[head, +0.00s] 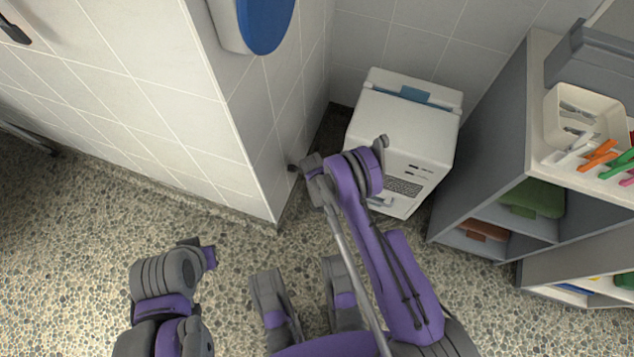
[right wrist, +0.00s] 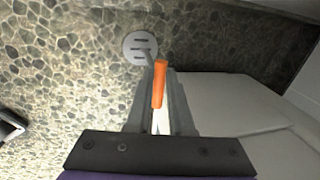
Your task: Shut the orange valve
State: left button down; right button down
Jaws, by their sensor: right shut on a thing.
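The orange valve (right wrist: 159,84) shows in the right wrist view as a narrow orange lever, with a pale part below it. My right gripper (right wrist: 160,92) is shut on it, one grey finger on each side of the lever. The valve's mount is hidden behind the gripper. In the head view the valve and my right gripper's fingers are hidden by my purple right arm, which reaches toward the gap between the tiled wall (head: 175,85) and the white machine (head: 405,125). Only part of my left arm shows at lower left; its gripper is out of sight.
A blue-fronted dispenser (head: 265,22) hangs on the wall corner. A round drain cover (right wrist: 141,47) lies beyond the valve. Pebbled floor is clear at left.

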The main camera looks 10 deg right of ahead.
dwell(0.4)
jog(key=c, duration=0.8)
grip_release()
jog(key=r+p, duration=0.1)
jog(key=r, duration=0.2)
jog(key=s+r+p, duration=0.1)
jog(key=r, duration=0.3)
jog(key=a+r, duration=0.1)
jog(key=r, duration=0.2)
jog(key=shift+s+r+p, duration=0.3)
jog(key=shift+s+p, duration=0.05)
jog(key=shift+p, duration=0.05)
jog(key=shift+r, duration=0.1)
